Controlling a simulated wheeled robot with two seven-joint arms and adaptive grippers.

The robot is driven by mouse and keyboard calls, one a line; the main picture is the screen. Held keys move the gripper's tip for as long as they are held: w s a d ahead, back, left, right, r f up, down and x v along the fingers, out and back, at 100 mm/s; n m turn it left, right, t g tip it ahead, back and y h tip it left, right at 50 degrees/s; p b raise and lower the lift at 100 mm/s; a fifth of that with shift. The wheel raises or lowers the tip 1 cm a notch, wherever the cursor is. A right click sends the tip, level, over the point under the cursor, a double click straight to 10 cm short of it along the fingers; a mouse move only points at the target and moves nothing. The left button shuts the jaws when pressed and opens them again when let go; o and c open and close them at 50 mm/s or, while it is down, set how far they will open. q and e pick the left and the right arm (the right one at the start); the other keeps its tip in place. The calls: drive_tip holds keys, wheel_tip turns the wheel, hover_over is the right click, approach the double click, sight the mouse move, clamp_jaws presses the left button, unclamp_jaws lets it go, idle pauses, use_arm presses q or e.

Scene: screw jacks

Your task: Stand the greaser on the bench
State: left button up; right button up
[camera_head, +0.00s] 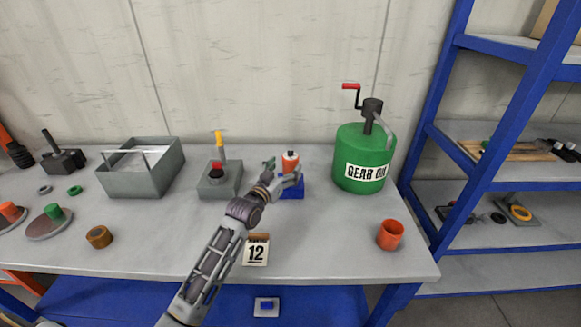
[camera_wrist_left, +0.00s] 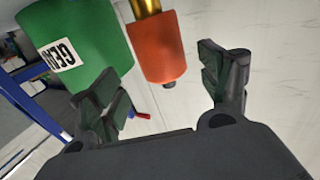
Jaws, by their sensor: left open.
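I take the greaser (camera_head: 290,157) to be the small orange cylinder with a pale band, upright at a small blue block (camera_head: 291,193) on the bench (camera_head: 330,238). In the left wrist view an orange body with a brass part and a dark tip, apparently the greaser (camera_wrist_left: 156,48), shows between and beyond the fingers. My left gripper (camera_head: 284,172) is open, its fingers at either side of the greaser in the head view. In the left wrist view the open gripper (camera_wrist_left: 162,78) shows a gap to the right finger. My right gripper is out of view.
A green gear oil drum (camera_head: 352,150) with a crank stands to the right. A grey jack-like block (camera_head: 219,182) and a metal tray (camera_head: 142,175) stand to the left. An orange cup (camera_head: 390,235) and a number 12 card (camera_head: 256,252) are nearer the front. Clear bench lies between cup and card.

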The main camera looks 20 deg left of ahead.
sight(287, 164)
use_arm(q)
drive_tip(key=shift+w, duration=0.15)
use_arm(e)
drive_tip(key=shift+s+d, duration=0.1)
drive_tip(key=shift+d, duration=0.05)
use_arm(q)
drive_tip(key=shift+w+d, duration=0.1)
drive_tip(key=shift+w, duration=1.1)
drive_tip(key=shift+w+d, duration=0.15)
drive_tip(key=shift+w, duration=1.1)
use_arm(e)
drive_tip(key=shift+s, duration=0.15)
use_arm(q)
drive_tip(key=shift+c, duration=0.2)
